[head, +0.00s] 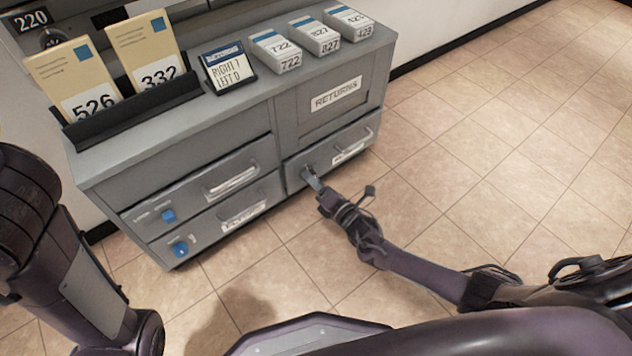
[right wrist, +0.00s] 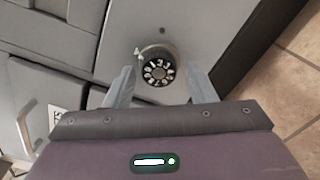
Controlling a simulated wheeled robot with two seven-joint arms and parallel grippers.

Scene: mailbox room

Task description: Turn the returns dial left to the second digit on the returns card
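The returns card (head: 228,69) stands on the cabinet top in a dark holder and reads "RIGHT 7, LEFT 0". The returns dial (right wrist: 157,70) is a round black knob with white digits on a light grey drawer front in the right wrist view. Its digits are too small to read surely. My right gripper (head: 313,181) is at the lower right drawer; in the wrist view its open fingers (right wrist: 161,87) lie on either side of the dial, with gaps showing.
The grey cabinet (head: 196,145) has a RETURNS label (head: 336,94) above the lower right drawer (head: 335,150). Envelopes marked 526 (head: 83,88) and 332 (head: 147,53) stand in a black rack. Several labelled boxes lie on top. Tiled floor at right is clear.

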